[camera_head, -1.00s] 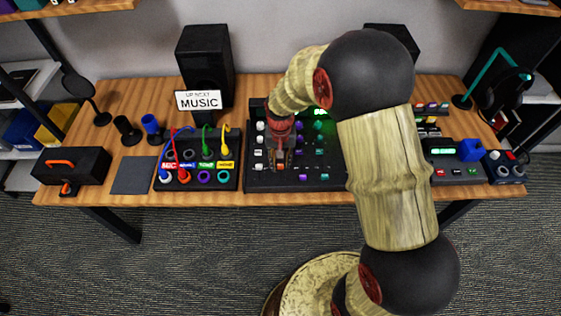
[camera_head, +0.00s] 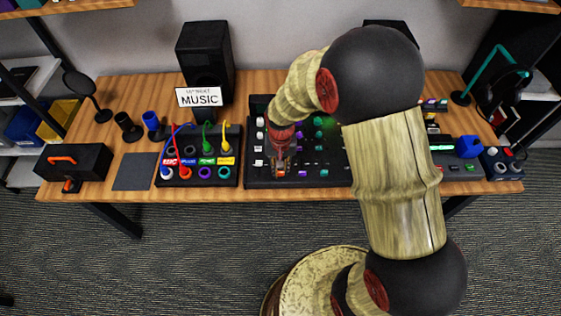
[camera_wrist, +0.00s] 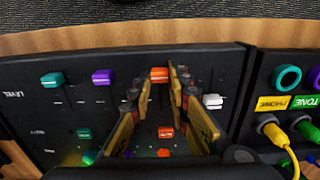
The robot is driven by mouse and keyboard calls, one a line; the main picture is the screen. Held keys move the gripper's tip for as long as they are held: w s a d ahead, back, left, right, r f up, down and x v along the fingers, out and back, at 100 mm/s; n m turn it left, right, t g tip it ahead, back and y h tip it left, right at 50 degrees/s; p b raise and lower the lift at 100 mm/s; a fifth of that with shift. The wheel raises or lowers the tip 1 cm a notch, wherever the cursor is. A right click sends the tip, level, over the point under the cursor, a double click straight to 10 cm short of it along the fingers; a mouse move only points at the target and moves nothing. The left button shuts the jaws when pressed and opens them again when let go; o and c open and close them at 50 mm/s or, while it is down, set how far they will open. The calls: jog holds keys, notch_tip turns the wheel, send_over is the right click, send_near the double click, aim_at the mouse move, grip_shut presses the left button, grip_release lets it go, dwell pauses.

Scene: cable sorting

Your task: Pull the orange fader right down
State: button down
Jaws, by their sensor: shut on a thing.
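The mixer (camera_head: 262,181) is a black desk with faders and knobs on the table. Its orange fader (camera_wrist: 159,74) shows between my fingertips in the wrist view, close to the mixer's front edge. In the head view the orange fader (camera_head: 280,174) is partly covered by my gripper (camera_head: 281,167). My gripper (camera_wrist: 160,80) is shut on the orange fader, with a finger on each side. The fader's slot end is too small to make out.
A white fader (camera_wrist: 212,100) stands close beside one finger. A purple fader (camera_wrist: 101,77) and a teal fader (camera_wrist: 52,79) are on the other side. The patch box (camera_head: 199,184) with coloured cables stands left of the mixer.

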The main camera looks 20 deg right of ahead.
jog(key=c, duration=1.7)
grip_release()
jog(key=shift+w, duration=0.1)
notch_tip(320, 180, up, 12)
jog(key=s+r+n+t, duration=0.1)
jog(key=s+r+t, duration=0.1)
jog(key=s+r, duration=0.4)
jog(key=s+d+r+n+t, duration=0.1)
jog(key=s+r, duration=0.5)
jog(key=r, duration=0.1)
jog(key=s+r+n+t, duration=0.1)
jog(key=s+r+t, duration=0.1)
jog(key=s+r, duration=0.4)
jog(key=shift+s+d+r+n+t, duration=0.15)
jog(key=shift+n+t, duration=0.15)
